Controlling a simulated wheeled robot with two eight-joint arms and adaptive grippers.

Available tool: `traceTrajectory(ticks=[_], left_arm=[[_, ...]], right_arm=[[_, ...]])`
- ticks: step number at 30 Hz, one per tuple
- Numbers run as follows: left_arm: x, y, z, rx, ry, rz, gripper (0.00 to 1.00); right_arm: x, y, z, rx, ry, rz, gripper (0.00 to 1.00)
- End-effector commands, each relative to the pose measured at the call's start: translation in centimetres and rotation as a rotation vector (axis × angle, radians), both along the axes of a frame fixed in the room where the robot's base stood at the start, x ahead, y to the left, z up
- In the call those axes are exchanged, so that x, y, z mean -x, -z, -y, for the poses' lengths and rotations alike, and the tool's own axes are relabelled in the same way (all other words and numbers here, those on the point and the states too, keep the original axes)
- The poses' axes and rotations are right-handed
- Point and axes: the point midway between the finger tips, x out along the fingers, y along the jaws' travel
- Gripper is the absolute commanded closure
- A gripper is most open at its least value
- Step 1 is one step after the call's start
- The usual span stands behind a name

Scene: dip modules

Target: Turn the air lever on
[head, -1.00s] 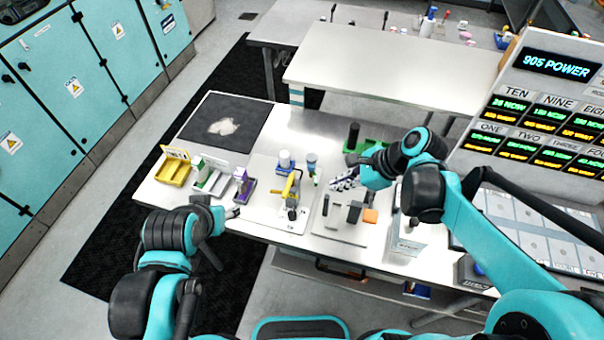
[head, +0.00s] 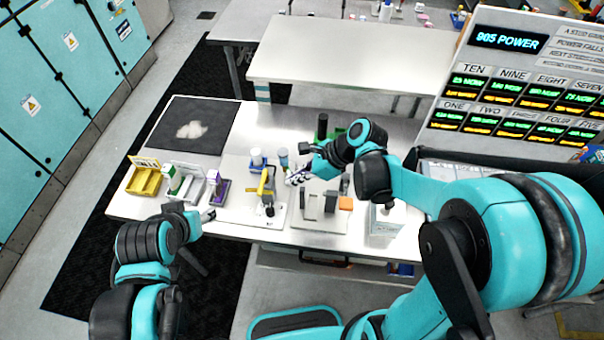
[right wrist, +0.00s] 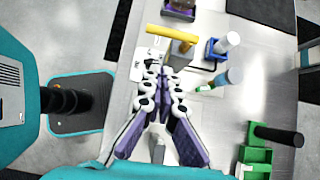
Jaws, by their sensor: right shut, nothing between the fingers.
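A yellow lever (head: 264,181) stands on a white plate (head: 240,200) at the middle of the workbench; it looks like the air lever. In the right wrist view the lever (right wrist: 172,35) lies just beyond my fingertips. My right gripper (head: 291,177) is shut and empty, a little right of the lever in the head view. In the right wrist view its purple and white fingers (right wrist: 163,75) are together over the plate, with a visible gap to the lever's yellow bar. My left gripper (head: 208,215) is at the bench's front edge; its fingers are too small to judge.
A blue holder with a white cylinder (right wrist: 225,43) and a blue-white bottle (right wrist: 228,77) stand close beside the lever. A green bin with a dark cylinder (right wrist: 275,134) is farther off. Yellow (head: 145,180), white and purple trays stand left. A grey fixture (head: 320,208) stands right.

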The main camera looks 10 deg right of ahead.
Motion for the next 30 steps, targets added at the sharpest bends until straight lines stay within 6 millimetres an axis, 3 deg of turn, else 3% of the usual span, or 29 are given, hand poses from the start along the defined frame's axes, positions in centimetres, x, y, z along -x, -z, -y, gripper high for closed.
traceTrajectory(ticks=[5, 12, 30], left_arm=[[0.0, 0.9, 0.0, 0.0, 0.0, 0.0, 0.5], [0.0, 0.9, 0.0, 0.0, 0.0, 0.0, 0.5], [0.0, 0.9, 0.0, 0.0, 0.0, 0.0, 0.5]], right_arm=[[-0.7, 3.1, -2.3, 0.001, -0.004, 0.0, 1.0], [-1.7, 3.6, -5.3, 0.001, -0.002, 0.0, 1.0], [-1.9, 3.7, -6.3, 0.0, 0.001, 0.0, 1.0]])
